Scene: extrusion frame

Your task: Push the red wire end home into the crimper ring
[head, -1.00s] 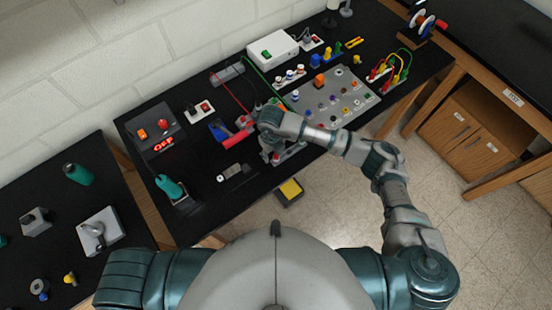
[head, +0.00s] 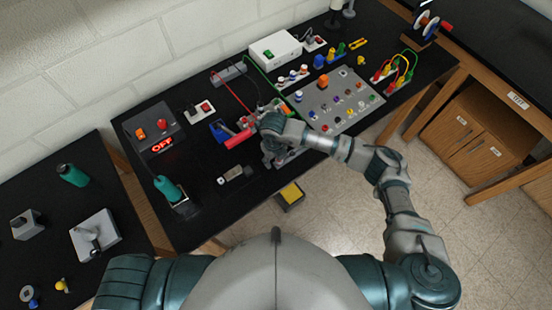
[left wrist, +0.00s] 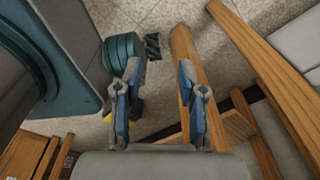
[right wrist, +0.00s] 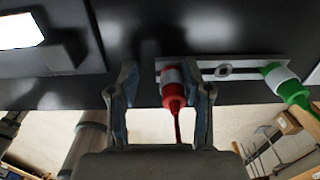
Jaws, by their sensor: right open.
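In the right wrist view, the red wire end (right wrist: 174,92) has a thick red sleeve, with its thin red wire running down the picture. A silver collar (right wrist: 172,74) surrounds its upper part at a pale bar (right wrist: 205,66). I cannot tell whether this collar is the crimper ring or how deep the end sits. In the head view, my right gripper (head: 270,145) is low over the bench, hiding that spot. My left gripper (left wrist: 158,92) is open and empty, above the floor.
A green wire end (right wrist: 285,84) sits beside the red one on the bar. A red handle (head: 239,139) and blue holder (head: 220,131) lie left of my right gripper. A grey panel with several knobs (head: 340,102) is to its right. The bench's front left is partly clear.

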